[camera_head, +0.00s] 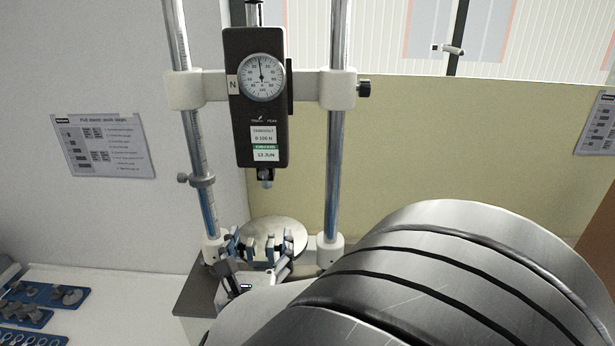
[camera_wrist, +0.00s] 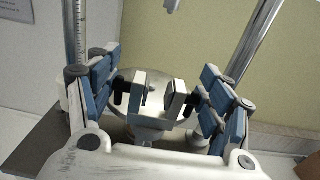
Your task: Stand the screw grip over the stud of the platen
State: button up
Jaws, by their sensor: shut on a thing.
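My gripper (camera_head: 261,250) is over the round metal platen (camera_head: 275,228) of the force-gauge stand. It is shut on the screw grip, a pale grey metal piece with two upright jaws and dark side screws. In the wrist view the screw grip (camera_wrist: 138,88) sits between the blue-padded fingers of my gripper (camera_wrist: 155,100), upright or nearly so. The platen (camera_wrist: 156,73) shows behind it there. The stud is hidden in both views, and I cannot tell whether the screw grip touches it.
The black force gauge (camera_head: 257,120) hangs above the platen on a crossbar between two chrome columns (camera_head: 335,200). Blue trays with metal parts (camera_head: 45,300) lie on the bench at the lower left. A notice (camera_head: 103,146) is on the wall.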

jog(key=shift+w+a+p, duration=0.15)
jog(key=shift+w+p, duration=0.2)
jog(key=shift+w, duration=2.3)
jog(key=shift+w+a+p, duration=0.1)
jog(key=shift+w+p, duration=0.2)
jog(key=shift+w, duration=2.35)
jog(key=shift+f+b, duration=0.45)
jog(key=shift+b, duration=0.1)
jog(key=shift+f+b, duration=0.1)
jog(key=shift+b, duration=0.55)
jog(key=o, duration=1.3)
jog(key=shift+o, duration=0.2)
jog(key=shift+s+f, duration=0.1)
jog(key=shift+s, duration=0.05)
